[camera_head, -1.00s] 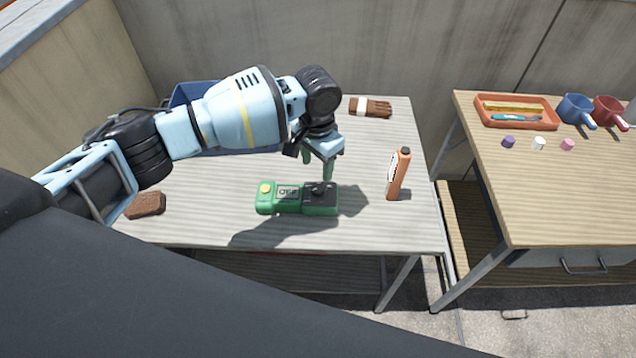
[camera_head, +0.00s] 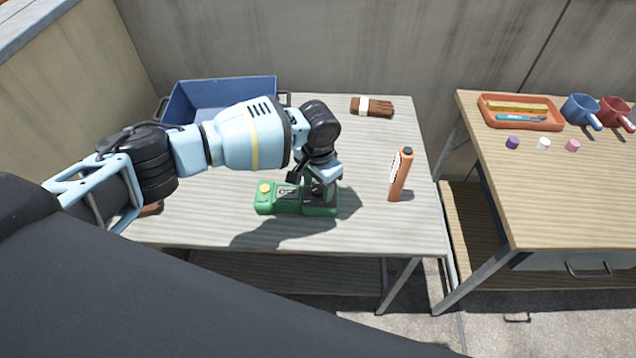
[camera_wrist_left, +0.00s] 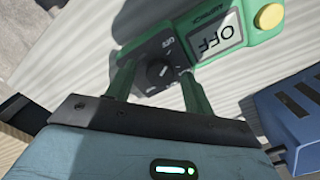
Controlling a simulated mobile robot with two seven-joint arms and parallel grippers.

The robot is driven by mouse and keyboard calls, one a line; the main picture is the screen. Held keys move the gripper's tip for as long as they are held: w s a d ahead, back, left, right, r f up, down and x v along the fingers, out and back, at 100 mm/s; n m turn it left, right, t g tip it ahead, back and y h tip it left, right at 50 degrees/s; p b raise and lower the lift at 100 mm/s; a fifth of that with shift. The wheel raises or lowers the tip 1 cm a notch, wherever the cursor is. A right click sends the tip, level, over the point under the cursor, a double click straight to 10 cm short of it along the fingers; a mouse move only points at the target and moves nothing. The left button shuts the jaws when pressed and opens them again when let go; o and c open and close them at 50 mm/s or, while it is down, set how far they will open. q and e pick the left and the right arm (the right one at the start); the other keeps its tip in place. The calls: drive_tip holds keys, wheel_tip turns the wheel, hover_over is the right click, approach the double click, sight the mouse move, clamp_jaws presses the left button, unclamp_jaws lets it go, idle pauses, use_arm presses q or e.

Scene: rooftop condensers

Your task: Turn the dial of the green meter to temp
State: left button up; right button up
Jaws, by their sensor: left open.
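The green meter (camera_head: 290,198) lies on the grey table, with a yellow button at its left end. In the left wrist view the meter (camera_wrist_left: 270,37) has a display reading OFF and a black dial (camera_wrist_left: 158,72) on a dark panel. My left gripper (camera_head: 318,196) is over the meter's right end and hides the dial in the head view. In the left wrist view its two green fingers (camera_wrist_left: 153,76) are apart, one on each side of the dial. Whether they touch it I cannot tell. My right gripper is not in view.
A blue bin (camera_head: 222,86) and a brown brush (camera_head: 372,106) are at the back. A second table (camera_head: 560,195) at right bears an orange tray (camera_head: 520,124), two mugs and small blocks.

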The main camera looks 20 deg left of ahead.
use_arm(q)
drive_tip(key=c, duration=1)
